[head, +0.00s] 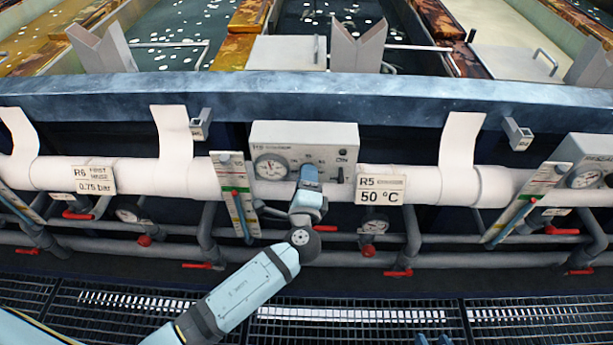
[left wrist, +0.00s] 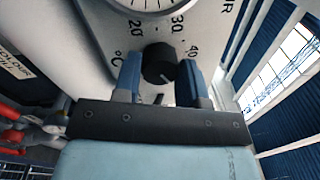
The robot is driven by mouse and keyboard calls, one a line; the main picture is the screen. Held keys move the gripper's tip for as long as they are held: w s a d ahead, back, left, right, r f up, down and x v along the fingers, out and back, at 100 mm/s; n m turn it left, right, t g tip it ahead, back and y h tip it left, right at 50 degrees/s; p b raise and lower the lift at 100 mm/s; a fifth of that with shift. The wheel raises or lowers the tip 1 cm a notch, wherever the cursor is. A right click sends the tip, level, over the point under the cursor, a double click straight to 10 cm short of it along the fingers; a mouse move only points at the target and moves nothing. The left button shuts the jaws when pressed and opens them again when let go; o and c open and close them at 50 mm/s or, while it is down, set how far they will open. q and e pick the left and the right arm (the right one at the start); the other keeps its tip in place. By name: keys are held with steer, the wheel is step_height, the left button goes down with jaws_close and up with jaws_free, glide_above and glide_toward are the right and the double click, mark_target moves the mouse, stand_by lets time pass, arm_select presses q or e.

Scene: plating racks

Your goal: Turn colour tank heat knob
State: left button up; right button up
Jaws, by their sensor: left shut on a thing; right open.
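The grey control box (head: 262,133) with a round dial (head: 271,167) is fixed on the pipe rail in the head view. My left gripper (head: 309,176) is at its front, and hides the knob there. In the left wrist view the black knob (left wrist: 158,62) sits between the two blue fingers of my left gripper (left wrist: 160,80), which is shut on it. Marks 20, 30, 40 and °C surround the knob; its exact setting is unclear. A sign (head: 381,190) beside the box reads R5, 50 °C. My right gripper (head: 432,340) barely shows at the bottom edge, open and empty.
Another sign (head: 95,179) reads R6, 0.75 bar. A second grey box (head: 590,150) stands at the right. White pipes, gauges and red-handled valves (head: 203,265) run below the blue rail (head: 420,92). Open tanks lie behind; grating (head: 340,315) covers the floor.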

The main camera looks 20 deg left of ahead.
arm_select(q)
steer(key=shift+w+r, duration=0.1)
steer(key=shift+r, duration=0.1)
arm_select(e)
steer(key=shift+s+d, duration=0.1)
steer(key=shift+s, duration=0.05)
arm_select(q)
steer(key=o, duration=0.9)
steer(key=shift+f, duration=0.15)
steer(key=shift+f, duration=0.1)
arm_select(e)
steer(key=shift+r, duration=0.1)
